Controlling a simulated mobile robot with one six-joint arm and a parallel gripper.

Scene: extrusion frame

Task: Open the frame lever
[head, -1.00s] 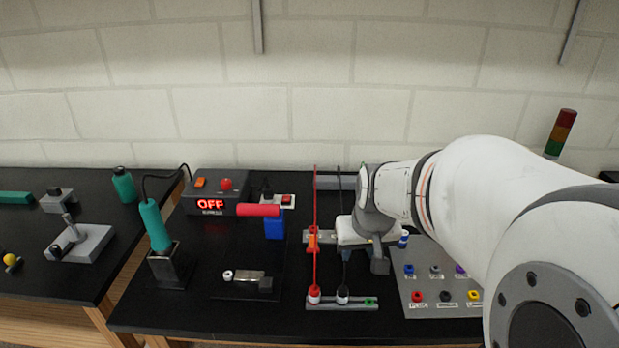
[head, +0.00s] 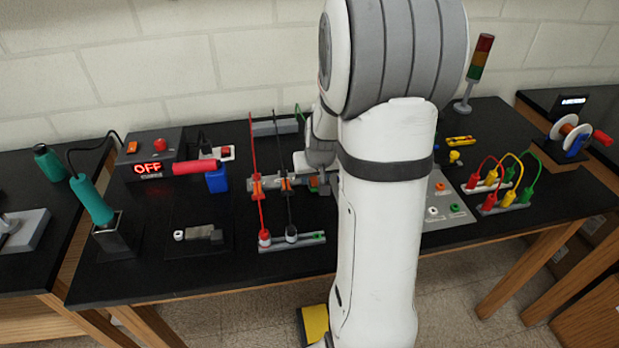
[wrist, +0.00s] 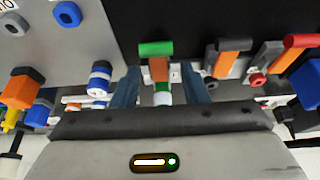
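In the wrist view, an orange clamp lever with a green handle (wrist: 156,49) stands between the two dark blue fingers of my gripper (wrist: 160,78). The fingers are apart, one on each side of it; I cannot tell whether they touch it. In the head view, my gripper (head: 322,180) is at the right end of the grey connector frame (head: 270,184), largely hidden by my arm. Two orange levers (head: 257,187) show on the frame there.
A red wire (head: 256,165) and a black wire (head: 286,170) cross the frame. A blue block with a red handle (head: 216,180) stands to its left. A panel of coloured sockets (head: 440,208) lies to the right, with a signal tower (head: 480,70) behind.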

